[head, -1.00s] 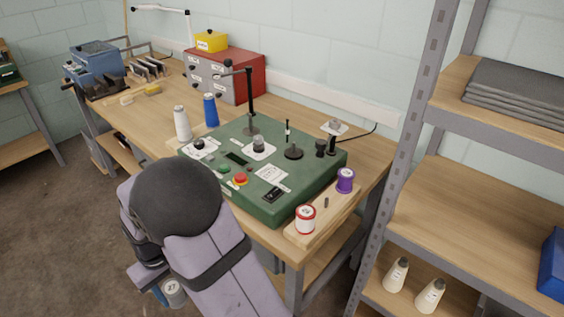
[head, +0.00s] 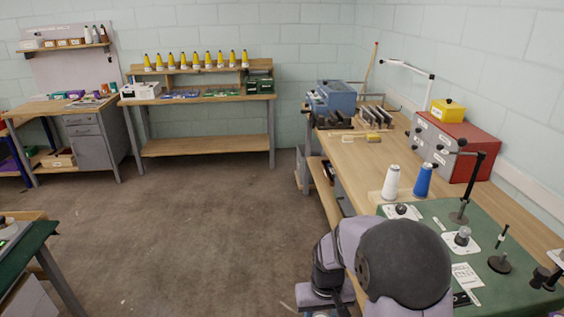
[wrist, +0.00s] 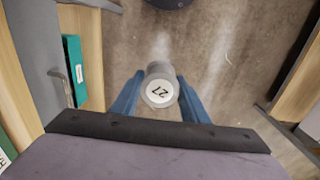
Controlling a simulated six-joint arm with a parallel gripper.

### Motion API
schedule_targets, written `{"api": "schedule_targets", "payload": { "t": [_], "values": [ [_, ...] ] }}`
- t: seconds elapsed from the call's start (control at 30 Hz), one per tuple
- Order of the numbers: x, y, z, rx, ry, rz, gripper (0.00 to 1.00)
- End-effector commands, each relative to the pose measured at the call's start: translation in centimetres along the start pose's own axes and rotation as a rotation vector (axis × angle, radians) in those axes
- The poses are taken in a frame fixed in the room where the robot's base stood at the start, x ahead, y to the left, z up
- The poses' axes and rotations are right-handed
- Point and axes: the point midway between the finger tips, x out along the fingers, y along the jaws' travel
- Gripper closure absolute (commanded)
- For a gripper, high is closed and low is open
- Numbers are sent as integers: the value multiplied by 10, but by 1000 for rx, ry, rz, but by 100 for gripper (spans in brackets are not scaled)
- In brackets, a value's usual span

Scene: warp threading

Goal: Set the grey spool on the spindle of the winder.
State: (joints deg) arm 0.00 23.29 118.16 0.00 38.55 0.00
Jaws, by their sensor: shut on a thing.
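In the wrist view my gripper (wrist: 160,84) has its blue fingers shut on the grey spool (wrist: 160,72), whose round white end label reads 27. The spool is over bare floor, away from the winder. In the head view my arm hides nearly all of the gripper. The green winder (head: 441,212) sits on the wooden bench at the right, partly cut off by the frame and covered by my arm. Its thin upright spindle (head: 502,237) rises from a round black base (head: 500,264), with no spool on it.
A black post (head: 474,180) with an arm rises from the winder near the spindle. A red drawer cabinet (head: 476,147) is behind. The floor (head: 200,230) at left is open.

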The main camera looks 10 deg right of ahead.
Motion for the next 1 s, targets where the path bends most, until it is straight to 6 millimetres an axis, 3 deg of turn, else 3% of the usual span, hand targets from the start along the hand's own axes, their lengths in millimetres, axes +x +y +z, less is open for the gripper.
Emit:
{"api": "schedule_targets", "payload": {
  "t": [0.03,0.13,0.57,0.77,1.0],
  "values": [
    [-14,0,0,0,0,0,76],
    [-22,0,0,0,0,0,76],
    [-28,8,-4,20,3,0,76],
    [-49,47,-15,112,10,1,76],
    [-90,134,-25,308,24,4,76]
  ]
}}
